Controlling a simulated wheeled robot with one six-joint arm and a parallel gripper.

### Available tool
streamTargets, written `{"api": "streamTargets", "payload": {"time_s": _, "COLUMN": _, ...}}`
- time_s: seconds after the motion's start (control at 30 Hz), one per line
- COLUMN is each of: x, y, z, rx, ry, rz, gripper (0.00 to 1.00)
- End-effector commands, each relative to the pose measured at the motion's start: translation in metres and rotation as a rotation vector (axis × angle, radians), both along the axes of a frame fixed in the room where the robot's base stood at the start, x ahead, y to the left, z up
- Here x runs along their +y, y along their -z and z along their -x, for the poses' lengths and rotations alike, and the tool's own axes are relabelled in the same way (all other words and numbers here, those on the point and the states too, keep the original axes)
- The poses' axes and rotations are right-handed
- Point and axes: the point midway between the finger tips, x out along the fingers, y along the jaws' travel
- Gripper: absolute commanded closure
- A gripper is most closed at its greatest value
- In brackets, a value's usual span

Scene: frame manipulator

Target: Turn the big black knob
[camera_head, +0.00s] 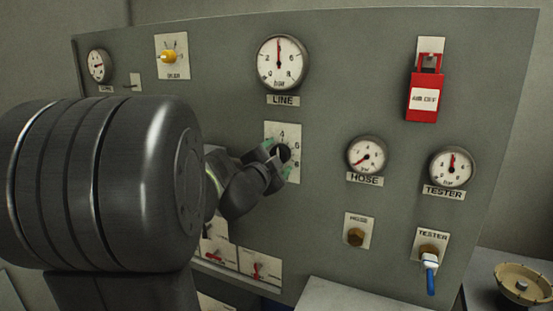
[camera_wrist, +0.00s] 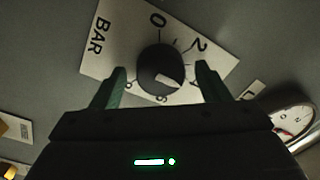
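The big black knob (camera_wrist: 157,62) sits on a white dial plate (camera_wrist: 100,45) marked BAR, with numbers around it. A pale pointer mark on the knob points down and right in the wrist view. In the head view the knob (camera_head: 284,152) is partly covered by my gripper (camera_head: 279,160). In the wrist view my gripper (camera_wrist: 161,67) is open, with one green finger on each side of the knob. Gaps show between both fingers and the knob, so neither finger seems to touch it. How deep the fingertips reach is unclear.
The grey panel (camera_head: 340,100) carries a LINE gauge (camera_head: 282,62) above the knob, and HOSE (camera_head: 367,155) and TESTER (camera_head: 451,167) gauges to the right. A red lockout tag (camera_head: 424,95) hangs upper right. A yellow knob (camera_head: 167,57) is upper left. Red-handled valves (camera_head: 256,271) are below.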

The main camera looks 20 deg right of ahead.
Motion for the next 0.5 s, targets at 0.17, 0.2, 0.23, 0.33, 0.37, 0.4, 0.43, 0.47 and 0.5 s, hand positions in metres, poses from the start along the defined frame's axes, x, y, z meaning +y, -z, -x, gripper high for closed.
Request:
{"api": "streamTargets", "payload": {"time_s": 0.17, "x": 0.000, "y": 0.000, "z": 0.000, "rx": 0.000, "ry": 0.000, "rz": 0.000, "gripper": 0.31}}
{"api": "streamTargets", "payload": {"time_s": 0.2, "x": 0.001, "y": 0.000, "z": 0.001, "rx": 0.000, "ry": 0.000, "rz": 0.000, "gripper": 0.31}}
{"api": "streamTargets", "payload": {"time_s": 0.23, "x": 0.002, "y": 0.000, "z": 0.002, "rx": -0.001, "ry": -0.001, "rz": 0.001, "gripper": 0.31}}
{"api": "streamTargets", "payload": {"time_s": 0.33, "x": 0.010, "y": 0.000, "z": 0.007, "rx": 0.000, "ry": -0.002, "rz": -0.001, "gripper": 0.31}}
{"api": "streamTargets", "payload": {"time_s": 0.37, "x": 0.013, "y": 0.000, "z": 0.010, "rx": -0.001, "ry": -0.003, "rz": 0.000, "gripper": 0.31}}
{"api": "streamTargets", "payload": {"time_s": 0.4, "x": 0.018, "y": 0.000, "z": 0.015, "rx": -0.001, "ry": -0.003, "rz": 0.000, "gripper": 0.31}}
{"api": "streamTargets", "payload": {"time_s": 0.43, "x": 0.021, "y": 0.000, "z": 0.018, "rx": -0.001, "ry": -0.002, "rz": 0.001, "gripper": 0.31}}
{"api": "streamTargets", "payload": {"time_s": 0.47, "x": 0.026, "y": 0.000, "z": 0.023, "rx": -0.001, "ry": -0.003, "rz": 0.001, "gripper": 0.31}}
{"api": "streamTargets", "payload": {"time_s": 0.5, "x": 0.033, "y": 0.000, "z": 0.028, "rx": -0.002, "ry": -0.003, "rz": 0.000, "gripper": 0.31}}
